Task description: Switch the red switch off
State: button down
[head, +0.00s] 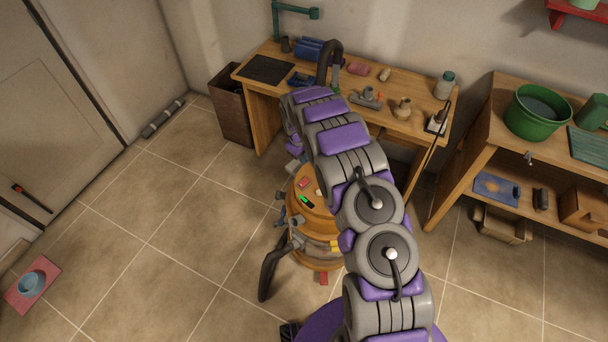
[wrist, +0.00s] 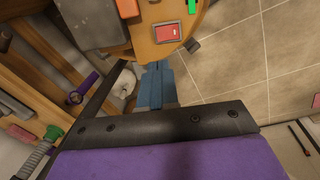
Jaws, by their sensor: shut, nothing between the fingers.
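The red switch (wrist: 168,31) is a red rocker in a pale frame, on the round wooden top (wrist: 200,22) in the wrist view. In the head view, a small red piece (head: 304,183) on the round wooden stand (head: 318,222) appears to be the same switch. Which way its rocker is tilted is too small to tell. My gripper (wrist: 156,68) shows in the wrist view as blue-grey fingers, shut and empty. The fingertips point toward the stand's edge, close to the switch in the picture but apart from it. In the head view, my arm hides much of the gripper.
A green and black item (head: 306,201) lies near the switch. A wooden workbench (head: 300,68) with tools stands behind, and a shelf with a green bucket (head: 537,112) stands at right. A brown bin (head: 231,105) is beside the bench. Tiled floor at left is mostly clear.

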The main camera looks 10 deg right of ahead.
aim_at(306, 181)
jog(key=f+b, duration=0.1)
jog(key=f, duration=0.3)
jog(key=f+b, duration=0.1)
jog(key=f, duration=0.4)
jog(key=w+d+f+b, duration=0.1)
jog(key=f, duration=0.4)
jog(key=shift+b, duration=0.35)
jog(key=shift+s+a, duration=0.1)
jog(key=shift+s, duration=0.05)
jog(key=shift+s+a+p, duration=0.3)
jog(key=shift+a+p, duration=0.05)
jog(key=shift+a, duration=0.2)
jog(key=shift+r, duration=0.1)
notch_tip(306, 181, up, 14)
jog(key=a+p, duration=0.1)
jog(key=p, duration=0.3)
jog(key=shift+s+a+f, duration=0.2)
jog(key=shift+s+a, duration=0.15)
jog(key=shift+s, duration=0.1)
